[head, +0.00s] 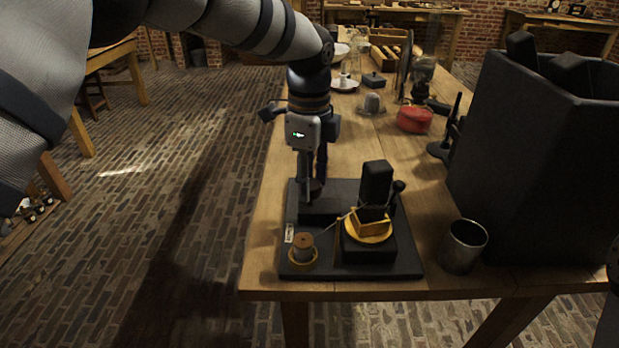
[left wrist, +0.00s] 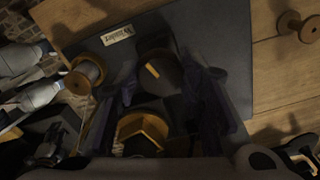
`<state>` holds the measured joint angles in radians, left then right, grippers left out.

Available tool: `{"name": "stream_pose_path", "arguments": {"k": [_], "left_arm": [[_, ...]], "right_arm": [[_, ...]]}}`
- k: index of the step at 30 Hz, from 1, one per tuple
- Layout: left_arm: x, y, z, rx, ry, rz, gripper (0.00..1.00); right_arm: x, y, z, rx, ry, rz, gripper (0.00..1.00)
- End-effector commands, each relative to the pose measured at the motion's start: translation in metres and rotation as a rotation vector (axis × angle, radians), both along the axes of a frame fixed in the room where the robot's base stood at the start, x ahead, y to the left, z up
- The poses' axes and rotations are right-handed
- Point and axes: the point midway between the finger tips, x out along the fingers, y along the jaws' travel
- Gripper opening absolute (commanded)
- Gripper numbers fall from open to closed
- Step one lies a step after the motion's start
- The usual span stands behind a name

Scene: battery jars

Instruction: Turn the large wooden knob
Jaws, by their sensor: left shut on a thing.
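A dark apparatus base (head: 405,262) stands near the front edge of the wooden table. My left gripper (head: 312,188) reaches down over its back left part, fingers pointing down. It is shut on a dark brown round knob (head: 317,187), mostly hidden by the fingers in the head view. In the left wrist view the knob (left wrist: 158,75) shows between the fingers (left wrist: 172,92), with a yellow pointer mark on its top. I take it as the large wooden knob; its grain is too dark to see.
A small wooden spool (head: 303,245) and a brass-coloured piece (head: 368,226) under a dark upright block (head: 376,182) sit on the base. A metal cup (head: 464,246) and a large dark box (head: 535,160) stand to the right. A red round tin (head: 414,120) is farther back.

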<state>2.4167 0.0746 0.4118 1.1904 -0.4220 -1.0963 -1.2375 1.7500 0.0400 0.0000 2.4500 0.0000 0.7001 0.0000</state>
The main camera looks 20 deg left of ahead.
Motion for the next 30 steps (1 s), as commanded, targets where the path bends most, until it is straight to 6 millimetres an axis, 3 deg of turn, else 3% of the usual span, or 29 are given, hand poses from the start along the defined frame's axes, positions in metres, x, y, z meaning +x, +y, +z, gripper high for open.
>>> {"name": "stream_pose_path", "arguments": {"k": [15, 30], "left_arm": [[0.0001, -0.0005, -0.0016, -0.001, 0.003, -0.44, 0.08], [0.0, -0.0004, -0.0014, 0.0, 0.003, -0.633, 0.08]], "right_arm": [[-0.0046, 0.0, -0.0044, 0.0, 0.016, 0.0, 0.39], [-0.0062, -0.0001, -0.006, 0.0, 0.022, 0.0, 0.39]]}}
